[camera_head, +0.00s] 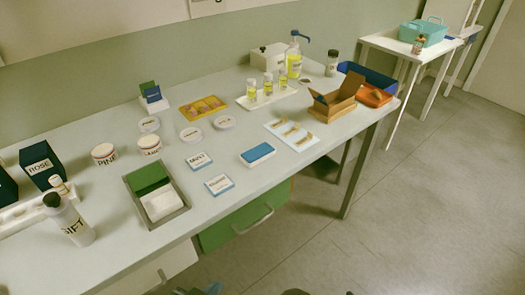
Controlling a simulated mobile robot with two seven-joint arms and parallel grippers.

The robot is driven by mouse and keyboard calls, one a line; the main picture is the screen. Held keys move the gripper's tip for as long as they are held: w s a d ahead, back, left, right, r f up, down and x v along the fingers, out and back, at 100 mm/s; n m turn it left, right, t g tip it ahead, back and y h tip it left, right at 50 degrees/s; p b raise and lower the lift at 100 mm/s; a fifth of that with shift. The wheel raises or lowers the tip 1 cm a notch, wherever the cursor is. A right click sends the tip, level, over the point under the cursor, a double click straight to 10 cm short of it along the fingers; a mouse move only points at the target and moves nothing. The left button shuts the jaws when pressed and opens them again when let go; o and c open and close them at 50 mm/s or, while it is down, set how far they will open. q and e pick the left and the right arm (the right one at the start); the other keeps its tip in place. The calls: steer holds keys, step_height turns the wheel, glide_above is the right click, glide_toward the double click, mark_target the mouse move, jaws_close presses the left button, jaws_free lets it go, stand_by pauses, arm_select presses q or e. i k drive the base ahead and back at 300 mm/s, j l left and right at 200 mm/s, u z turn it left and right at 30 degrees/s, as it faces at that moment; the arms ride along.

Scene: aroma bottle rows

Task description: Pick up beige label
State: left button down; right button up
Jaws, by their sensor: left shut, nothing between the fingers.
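Several small beige strips (291,130), which look like the beige labels, lie on a white sheet (309,141) on the right half of the table. Any writing on them is too small to read. My left gripper (205,290) shows only as a dark and bluish piece at the bottom edge, low in front of the table and far from the strips. It is shut and empty. A dark sliver at the bottom centre is too small to identify; my right gripper cannot be made out.
Near the sheet are an open cardboard box (334,101), a blue block (258,153) and a white tray of yellow bottles (267,98). A grey tray (180,211) holds green and white stacks. A white "GIFT" bottle (72,224) stands at left. Floor is clear at right.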

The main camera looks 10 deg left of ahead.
mark_target(296, 128)
steer(key=l+u, duration=0.1)
steer(key=u, duration=0.4)
steer(key=i+l+u, duration=0.1)
steer(key=u, duration=0.35)
steer(key=l+u, duration=0.15)
steer(key=u, duration=0.35)
steer(key=l+u, duration=0.4)
steer(key=k+l+u, duration=0.15)
steer(key=l+u, duration=0.2)
steer(key=l, duration=0.2)
steer(key=k+l+u, duration=0.15)
steer(key=l, duration=0.2)
steer(key=k+l+u, duration=0.1)
steer(key=l, duration=0.2)
steer(key=k+l+u, duration=0.15)
steer(key=l, duration=0.2)
